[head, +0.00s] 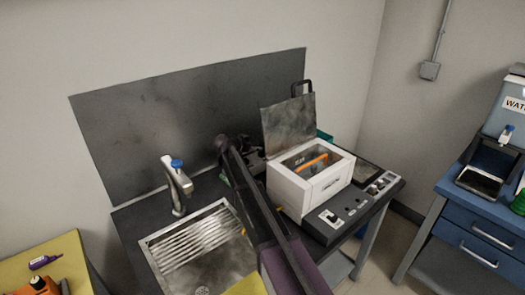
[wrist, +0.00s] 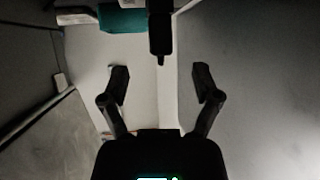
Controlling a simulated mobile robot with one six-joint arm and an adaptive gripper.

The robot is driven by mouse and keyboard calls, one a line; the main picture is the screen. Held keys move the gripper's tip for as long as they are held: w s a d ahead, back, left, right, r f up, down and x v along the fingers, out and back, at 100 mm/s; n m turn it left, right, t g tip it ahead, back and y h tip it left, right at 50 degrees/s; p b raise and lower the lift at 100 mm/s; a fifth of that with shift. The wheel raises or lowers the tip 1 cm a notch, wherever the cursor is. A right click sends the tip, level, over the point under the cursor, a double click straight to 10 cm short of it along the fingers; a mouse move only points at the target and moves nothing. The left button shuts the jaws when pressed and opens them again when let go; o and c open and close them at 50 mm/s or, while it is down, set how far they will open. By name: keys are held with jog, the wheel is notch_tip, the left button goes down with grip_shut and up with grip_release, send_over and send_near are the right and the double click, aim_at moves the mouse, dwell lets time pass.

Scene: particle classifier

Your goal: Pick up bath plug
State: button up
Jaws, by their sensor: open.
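I cannot pick out a bath plug for certain in either view. In the wrist view my gripper (wrist: 161,80) is open, its two black fingers spread apart with nothing held between them. A dark, narrow-tipped object (wrist: 160,34) hangs in from the top edge, in line with the gap between the fingers; I cannot tell what it is. In the head view the sink (head: 203,262) is partly hidden by my arm, with its drain at the bottom edge. My arm reaches across the counter to the back, and its end is dark and hard to make out there.
A white box-shaped machine (head: 322,190) with a raised lid (head: 289,125) stands right of my arm. A tap (head: 177,185) with a blue top rises behind the sink. A teal object (wrist: 122,20) is at the wrist view's top left. A blue drawer bench (head: 470,240) stands at right.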

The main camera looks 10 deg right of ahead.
aim_at(260, 145)
jog(key=shift+b+x, duration=1.25)
jog(key=shift+x, duration=1.35)
grip_shut()
